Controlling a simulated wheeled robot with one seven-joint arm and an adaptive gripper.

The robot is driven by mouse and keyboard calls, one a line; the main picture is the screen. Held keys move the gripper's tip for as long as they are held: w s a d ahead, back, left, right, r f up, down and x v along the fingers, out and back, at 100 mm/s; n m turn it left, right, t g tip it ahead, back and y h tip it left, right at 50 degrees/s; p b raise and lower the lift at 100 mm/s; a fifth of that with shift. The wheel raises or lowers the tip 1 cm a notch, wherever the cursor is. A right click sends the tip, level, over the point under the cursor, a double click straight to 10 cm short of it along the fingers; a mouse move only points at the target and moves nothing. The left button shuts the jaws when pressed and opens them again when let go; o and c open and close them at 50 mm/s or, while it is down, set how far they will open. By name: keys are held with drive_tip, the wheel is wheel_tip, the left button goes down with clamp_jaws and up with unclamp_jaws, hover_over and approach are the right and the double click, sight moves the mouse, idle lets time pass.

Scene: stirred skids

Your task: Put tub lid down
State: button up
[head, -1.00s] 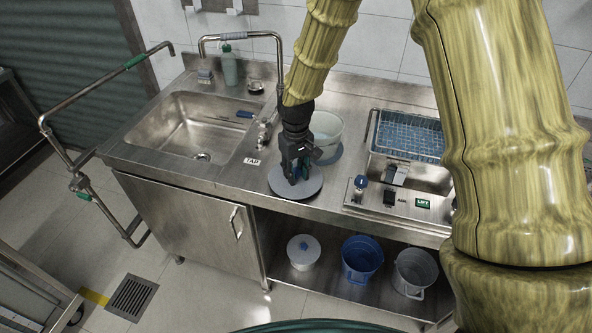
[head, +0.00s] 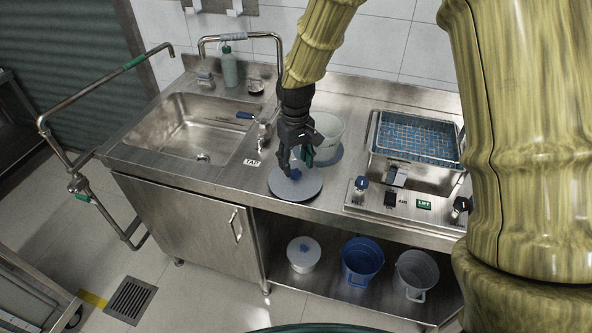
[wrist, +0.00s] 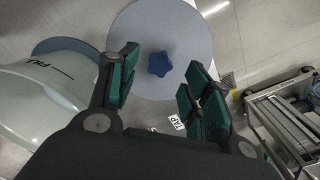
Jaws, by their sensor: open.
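The tub lid (head: 296,187) is a flat grey disc with a blue star-shaped knob (wrist: 160,64) at its middle. It lies flat on the steel counter near the front edge, and also shows in the wrist view (wrist: 190,28). My gripper (head: 298,170) is just above the lid with its fingers spread. In the wrist view the green finger pads (wrist: 160,84) stand apart on both sides of the knob, with nothing held. The pale, translucent tub (head: 329,131) stands open on the counter just behind the lid, and fills the left of the wrist view (wrist: 50,100).
A sink (head: 195,128) is to the left, with a TAP label (head: 252,162) beside it. A blue mesh basket (head: 415,138) sits over a basin at the right, behind a control panel (head: 405,201). Buckets (head: 361,262) stand on the shelf below.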

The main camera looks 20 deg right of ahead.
sight(296, 172)
wheel_tip(296, 172, up, 8)
drive_tip(key=b, duration=0.1)
drive_tip(key=shift+f, duration=0.25)
idle(0.4)
